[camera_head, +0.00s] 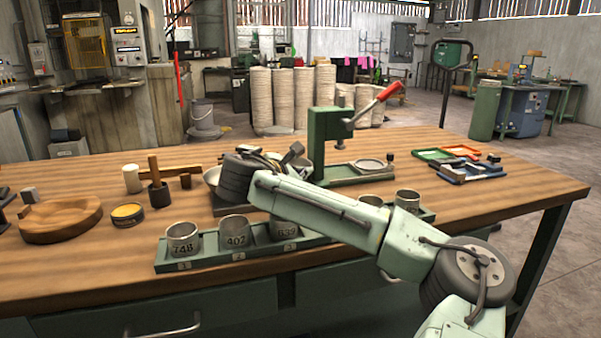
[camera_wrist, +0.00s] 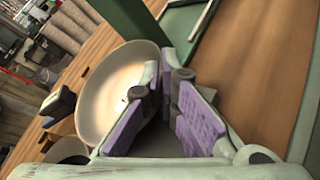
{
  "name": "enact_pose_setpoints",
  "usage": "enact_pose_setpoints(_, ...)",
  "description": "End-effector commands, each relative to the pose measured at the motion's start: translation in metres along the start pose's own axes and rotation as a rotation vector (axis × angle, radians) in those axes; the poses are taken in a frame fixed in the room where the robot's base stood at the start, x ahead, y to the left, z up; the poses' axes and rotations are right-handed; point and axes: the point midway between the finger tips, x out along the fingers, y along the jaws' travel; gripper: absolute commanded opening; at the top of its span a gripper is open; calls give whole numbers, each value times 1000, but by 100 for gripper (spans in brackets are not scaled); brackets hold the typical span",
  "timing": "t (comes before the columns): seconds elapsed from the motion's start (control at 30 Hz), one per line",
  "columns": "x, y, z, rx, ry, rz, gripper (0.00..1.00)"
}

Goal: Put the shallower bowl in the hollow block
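A pale round bowl (camera_wrist: 98,100) lies left of and partly behind my fingers in the wrist view. In the head view a pale bowl (camera_head: 211,175) shows at the left of my wrist, mostly hidden by it. My gripper (camera_wrist: 168,105) has its two purple pads apart with a narrow gap. The bowl's right rim lies near this gap; I cannot tell whether the pads touch it. Another grey round rim (camera_wrist: 66,150) is cut off at lower left. A wooden block with a round hollow (camera_head: 62,215) sits at the table's left, empty. Which bowl is shallower I cannot tell.
A green tray (camera_head: 205,259) with numbered metal cups runs along the front of the table. A green lever press (camera_head: 322,140) stands behind my wrist. A yellow-topped tin (camera_head: 127,214) and a mallet (camera_head: 157,185) stand left of it.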

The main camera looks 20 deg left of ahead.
Motion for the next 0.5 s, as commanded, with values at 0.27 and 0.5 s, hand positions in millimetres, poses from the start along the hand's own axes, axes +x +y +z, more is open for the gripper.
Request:
enact_pose_setpoints(0.27,2,-2,-3,0,0,0,6)
enact_pose_setpoints(0.5,2,-2,-3,0,0,-1,22)
